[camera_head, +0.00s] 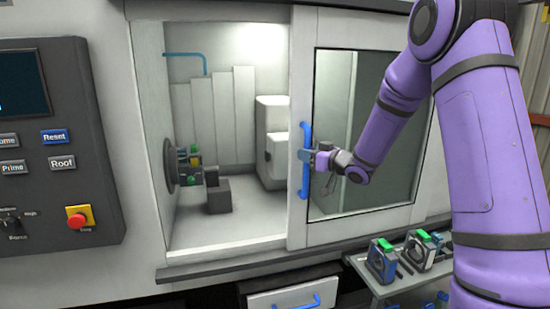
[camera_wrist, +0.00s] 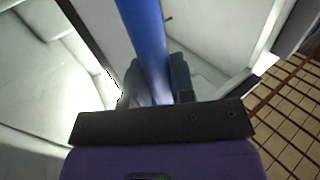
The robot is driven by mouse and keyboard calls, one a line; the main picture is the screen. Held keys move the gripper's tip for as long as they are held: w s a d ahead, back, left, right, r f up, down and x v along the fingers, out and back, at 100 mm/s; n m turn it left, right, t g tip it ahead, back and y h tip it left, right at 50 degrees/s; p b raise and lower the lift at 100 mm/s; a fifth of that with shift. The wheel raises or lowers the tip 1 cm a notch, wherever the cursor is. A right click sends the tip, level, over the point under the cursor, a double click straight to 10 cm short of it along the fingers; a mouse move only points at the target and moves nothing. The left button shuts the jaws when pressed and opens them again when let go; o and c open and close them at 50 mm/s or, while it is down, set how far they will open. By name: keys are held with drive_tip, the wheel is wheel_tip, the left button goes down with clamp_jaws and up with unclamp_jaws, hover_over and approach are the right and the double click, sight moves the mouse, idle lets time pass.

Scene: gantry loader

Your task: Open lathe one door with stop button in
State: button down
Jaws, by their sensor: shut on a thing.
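The lathe door (camera_head: 297,150) is a pale sliding panel with a dark window, and it stands slid to the right, leaving a wide opening on the left. Its blue vertical handle (camera_head: 305,130) is on the door's left edge. My gripper (camera_head: 308,157) is shut on the handle; in the wrist view the blue handle (camera_wrist: 146,45) runs between the gripper's fingers (camera_wrist: 157,85). The red stop button (camera_head: 77,220) sits on a yellow base on the control panel at the left. I cannot tell whether it is pressed in.
Inside the lathe are a chuck (camera_head: 172,165) and a dark block (camera_head: 218,195). The control panel (camera_head: 100,195) carries Reset, Prime and Roof buttons. A side table (camera_head: 400,286) with green-topped parts stands at lower right. A drawer (camera_head: 290,295) is below the opening.

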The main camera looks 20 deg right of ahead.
drive_tip(key=d, duration=1.1)
drive_tip(key=shift+s+d, duration=0.15)
drive_tip(key=shift+s, duration=0.05)
drive_tip(key=c, duration=1)
unclamp_jaws()
drive_tip(key=v, duration=1)
drive_tip(key=shift+s+d, duration=0.2)
drive_tip(key=shift+s, duration=0.1)
